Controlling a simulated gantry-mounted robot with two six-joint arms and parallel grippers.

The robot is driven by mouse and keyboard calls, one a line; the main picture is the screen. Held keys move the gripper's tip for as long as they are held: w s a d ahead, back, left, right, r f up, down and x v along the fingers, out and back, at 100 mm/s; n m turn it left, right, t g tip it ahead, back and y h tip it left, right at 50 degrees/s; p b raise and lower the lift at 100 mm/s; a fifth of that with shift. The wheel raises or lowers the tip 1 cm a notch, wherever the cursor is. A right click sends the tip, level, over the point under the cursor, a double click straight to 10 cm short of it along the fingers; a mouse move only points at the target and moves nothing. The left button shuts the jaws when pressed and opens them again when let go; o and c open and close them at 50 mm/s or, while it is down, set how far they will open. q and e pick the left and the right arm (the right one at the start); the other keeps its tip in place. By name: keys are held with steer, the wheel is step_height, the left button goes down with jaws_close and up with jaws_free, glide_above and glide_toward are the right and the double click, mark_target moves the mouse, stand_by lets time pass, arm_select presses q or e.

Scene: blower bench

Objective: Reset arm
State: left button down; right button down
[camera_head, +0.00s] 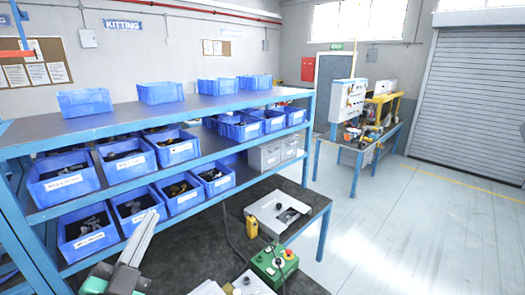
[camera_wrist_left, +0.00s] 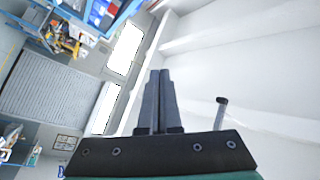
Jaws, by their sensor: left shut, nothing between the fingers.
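My left gripper (camera_head: 148,222) reaches in from the bottom left, in front of the lower shelf of blue bins. In the left wrist view, its two dark fingers (camera_wrist_left: 159,73) stand side by side and are shut with nothing between them. That view looks toward the windows and white ceiling beams, and the room appears tilted. My right gripper is in neither view.
A blue rack (camera_head: 225,101) holds several blue bins, close to the left gripper. Beside it a dark bench (camera_head: 196,258) carries a grey plate (camera_head: 266,212) and a green control box (camera_head: 275,262). The floor (camera_head: 400,235) at right is clear.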

arm_select(q)
steer(key=s+d+r+n+t, duration=0.2)
steer(key=s+r+n+t, duration=0.1)
steer(key=s+r, duration=0.5)
steer(key=s+d+r+n+t+h+p, duration=0.1)
steer(key=s+r+n, duration=0.4)
steer(key=r, duration=1)
steer(key=shift+s+d+r+t+h, duration=0.3)
steer(key=shift+s+d+t, duration=0.55)
steer(key=shift+s+t, duration=0.4)
steer(key=shift+s, duration=0.1)
